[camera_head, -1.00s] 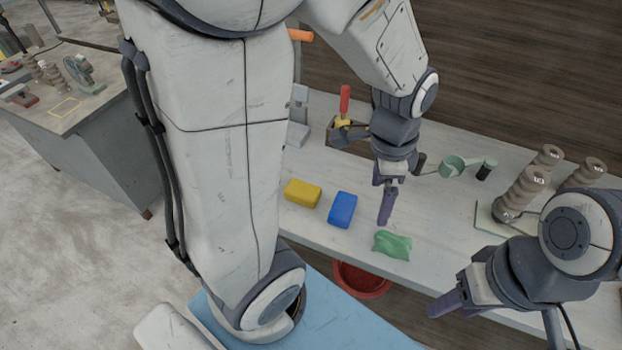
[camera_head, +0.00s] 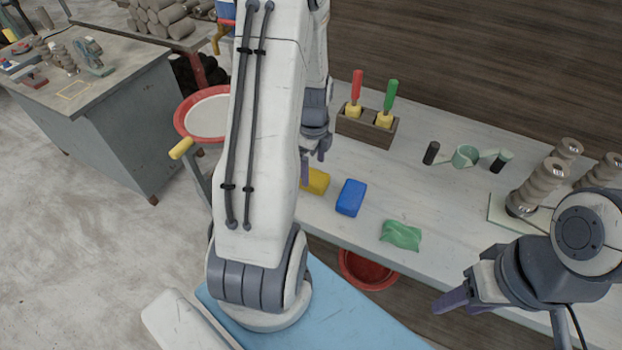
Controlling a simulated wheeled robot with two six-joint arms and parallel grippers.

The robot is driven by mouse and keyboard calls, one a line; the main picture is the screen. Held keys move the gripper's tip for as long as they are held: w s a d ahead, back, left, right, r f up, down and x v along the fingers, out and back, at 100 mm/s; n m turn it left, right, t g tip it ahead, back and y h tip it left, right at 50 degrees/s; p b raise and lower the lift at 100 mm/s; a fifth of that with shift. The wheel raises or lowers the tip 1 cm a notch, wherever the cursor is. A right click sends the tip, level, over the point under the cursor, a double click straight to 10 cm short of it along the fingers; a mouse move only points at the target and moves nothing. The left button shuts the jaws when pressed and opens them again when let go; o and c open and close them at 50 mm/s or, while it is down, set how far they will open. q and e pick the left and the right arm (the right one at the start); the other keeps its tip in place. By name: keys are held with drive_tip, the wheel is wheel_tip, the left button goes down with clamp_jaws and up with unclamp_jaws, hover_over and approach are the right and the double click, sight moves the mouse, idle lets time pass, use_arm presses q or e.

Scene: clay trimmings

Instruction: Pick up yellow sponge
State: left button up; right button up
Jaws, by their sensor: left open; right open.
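The yellow sponge (camera_head: 316,181) lies on the pale bench near its front edge, left of a blue sponge (camera_head: 351,198). Its left end is hidden behind my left arm. My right gripper (camera_head: 450,302) is open and empty at the lower right, in front of the bench.
A crumpled green cloth (camera_head: 401,235) lies right of the blue sponge. A wooden holder (camera_head: 368,128) with red-handled and green-handled tools stands behind. A red bucket (camera_head: 367,269) is below the bench edge. Grey ribbed pieces (camera_head: 540,186) stand at right. The bench middle is clear.

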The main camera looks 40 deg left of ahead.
sight(311, 174)
use_arm(q)
drive_tip(key=f, duration=0.3)
drive_tip(key=f+p, duration=0.1)
drive_tip(key=f, duration=0.1)
drive_tip(key=shift+a, duration=0.4)
drive_tip(key=shift+r, duration=0.1)
drive_tip(key=shift+c, duration=0.3)
drive_tip(key=c, duration=1.4)
drive_tip(key=shift+r, duration=0.55)
wheel_tip(311, 174, up, 3)
drive_tip(key=shift+f+b, duration=0.15)
drive_tip(key=shift+b, duration=0.35)
drive_tip(key=w+d+r, duration=0.1)
drive_tip(key=d+r, duration=0.1)
drive_tip(key=d, duration=0.1)
drive_tip(key=w+d+r+b, duration=0.1)
drive_tip(key=d+r, duration=0.1)
drive_tip(key=d, duration=0.2)
drive_tip(key=w+d+r, duration=0.1)
drive_tip(key=d+r, duration=0.2)
drive_tip(key=d, duration=0.1)
drive_tip(key=shift+w+r+b, duration=0.1)
drive_tip(key=shift+w+b, duration=0.2)
drive_tip(key=shift+b, duration=0.05)
